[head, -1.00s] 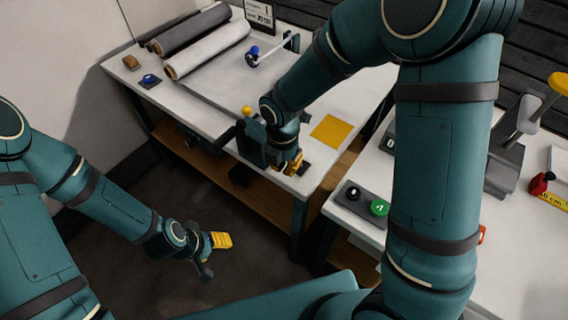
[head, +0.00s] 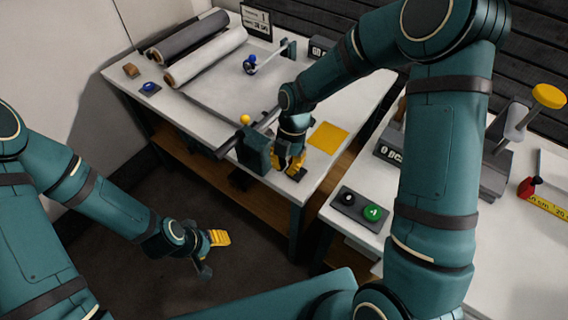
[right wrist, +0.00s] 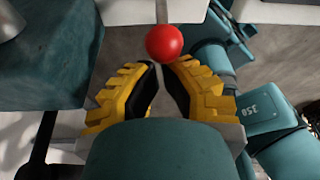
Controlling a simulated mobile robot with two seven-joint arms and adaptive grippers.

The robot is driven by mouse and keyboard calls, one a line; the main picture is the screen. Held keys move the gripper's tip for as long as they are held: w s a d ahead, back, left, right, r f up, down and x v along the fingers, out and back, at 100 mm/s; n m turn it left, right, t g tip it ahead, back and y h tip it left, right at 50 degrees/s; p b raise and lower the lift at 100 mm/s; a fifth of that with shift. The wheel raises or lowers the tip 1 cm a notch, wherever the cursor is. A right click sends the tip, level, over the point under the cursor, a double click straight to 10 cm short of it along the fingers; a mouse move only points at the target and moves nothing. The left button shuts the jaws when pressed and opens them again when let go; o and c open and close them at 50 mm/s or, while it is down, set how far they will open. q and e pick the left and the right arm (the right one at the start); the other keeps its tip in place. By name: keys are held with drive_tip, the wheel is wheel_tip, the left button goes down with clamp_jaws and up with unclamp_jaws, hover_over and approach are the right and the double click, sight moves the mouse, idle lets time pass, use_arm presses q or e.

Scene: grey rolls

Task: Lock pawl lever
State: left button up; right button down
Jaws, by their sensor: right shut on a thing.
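A red ball knob (right wrist: 164,43) on a thin pale rod, which looks like the pawl lever, shows in the right wrist view. My right gripper (right wrist: 158,75) has its yellow fingers close together right at the knob, shut on the lever; the exact contact is partly hidden by the fingertips. In the head view my right gripper (head: 289,162) points down at the table's front edge, beside a dark teal block (head: 254,150). The red knob is hidden there. My left gripper (head: 214,252) hangs over the floor, its fingers apart and empty.
The table (head: 185,105) carries a dark roll (head: 190,35), a pale roll (head: 205,58), a blue-knobbed crank (head: 250,64) and a yellow sheet (head: 327,137). A yellow knob (head: 245,119) stands by the block. A button box (head: 358,206) sits on the right-hand bench.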

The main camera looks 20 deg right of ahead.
sight(291, 160)
drive_tip(key=shift+w+d+r+g+y+p, duration=0.45)
drive_tip(key=shift+d+y+p, duration=0.25)
drive_tip(key=shift+p, duration=0.25)
drive_tip(key=shift+w+d+g+y+p, duration=0.35)
drive_tip(key=shift+y, duration=0.15)
drive_tip(key=shift+w+d+r, duration=0.1)
drive_tip(key=shift+w+d, duration=0.15)
drive_tip(key=shift+d, duration=0.05)
use_arm(q)
drive_tip(key=shift+w+d+r+b, duration=0.1)
drive_tip(key=shift+w+r+b, duration=0.15)
drive_tip(key=shift+b, duration=0.95)
use_arm(e)
drive_tip(key=shift+w+d+g+y, duration=0.6)
drive_tip(key=shift+w+d, duration=0.25)
drive_tip(key=shift+d, duration=0.2)
drive_tip(key=shift+w+d+g+y, duration=0.5)
drive_tip(key=shift+w+d+y, duration=0.25)
drive_tip(key=shift+d, duration=0.3)
drive_tip(key=shift+a, duration=0.1)
